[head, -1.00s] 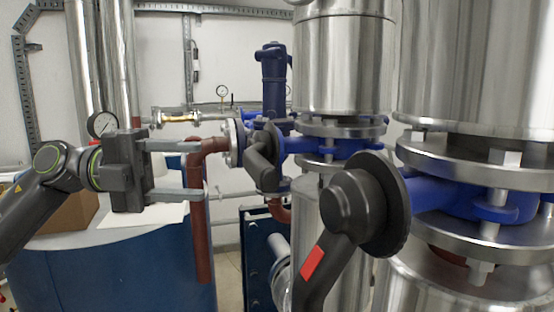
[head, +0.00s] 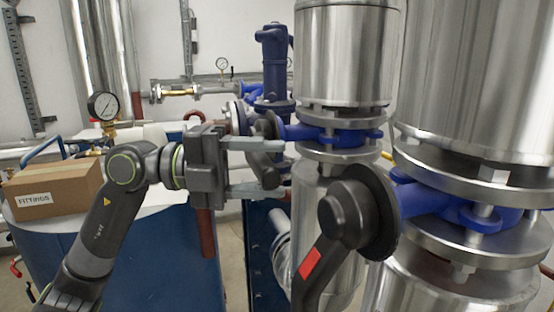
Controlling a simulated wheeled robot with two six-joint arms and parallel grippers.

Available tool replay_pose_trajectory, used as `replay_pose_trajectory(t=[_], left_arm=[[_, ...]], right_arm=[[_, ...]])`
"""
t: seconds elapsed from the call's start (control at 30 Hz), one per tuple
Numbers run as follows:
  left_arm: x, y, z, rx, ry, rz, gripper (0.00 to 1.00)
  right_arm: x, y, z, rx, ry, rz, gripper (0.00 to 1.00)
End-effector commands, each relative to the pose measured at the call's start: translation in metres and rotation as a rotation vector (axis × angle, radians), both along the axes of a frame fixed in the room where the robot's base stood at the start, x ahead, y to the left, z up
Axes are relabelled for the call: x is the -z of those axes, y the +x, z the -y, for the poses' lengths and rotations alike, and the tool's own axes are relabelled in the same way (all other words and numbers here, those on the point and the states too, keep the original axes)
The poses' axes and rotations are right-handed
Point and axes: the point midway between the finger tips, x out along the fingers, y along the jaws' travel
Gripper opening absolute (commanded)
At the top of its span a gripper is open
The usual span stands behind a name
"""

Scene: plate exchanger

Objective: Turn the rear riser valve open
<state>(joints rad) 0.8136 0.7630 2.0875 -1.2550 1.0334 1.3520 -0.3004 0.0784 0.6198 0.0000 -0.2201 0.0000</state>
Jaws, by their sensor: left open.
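The rear riser valve has a black lever handle (head: 268,174) and a blue body (head: 308,132) on the further steel riser. The handle slants downward and is partly hidden by my left gripper. My left gripper (head: 282,168) is open, its two grey fingers pointing right, one above the other. The lower part of the handle shows between the fingers in the head view; I cannot tell whether they touch it. My right gripper is not in view.
A nearer valve with a large black handle (head: 345,225) and red label stands right of my left gripper, on the front riser (head: 475,80). A red-brown pipe (head: 206,232) runs below the gripper. A fittings box (head: 55,188) sits on the blue tank at left.

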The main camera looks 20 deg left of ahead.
Motion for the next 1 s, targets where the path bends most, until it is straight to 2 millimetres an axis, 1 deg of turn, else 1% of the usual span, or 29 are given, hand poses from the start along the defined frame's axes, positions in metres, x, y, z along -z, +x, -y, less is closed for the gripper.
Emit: replay_pose_trajectory(t=[0.1,0.23,0.6,0.63,1.0], left_arm=[[-0.002,0.001,0.010,0.003,-0.001,0.000,0.51],[-0.001,0.002,0.016,0.001,-0.001,0.000,0.51],[0.000,0.003,0.018,-0.001,0.000,0.000,0.51],[0.000,0.003,0.018,-0.001,0.000,0.000,0.50],[0.000,0.003,0.018,-0.001,0.000,0.000,0.01]], right_arm=[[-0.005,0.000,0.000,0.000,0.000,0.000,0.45],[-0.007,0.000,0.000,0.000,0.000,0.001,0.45],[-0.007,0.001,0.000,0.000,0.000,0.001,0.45],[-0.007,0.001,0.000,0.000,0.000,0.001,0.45],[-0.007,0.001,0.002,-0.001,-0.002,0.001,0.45]])
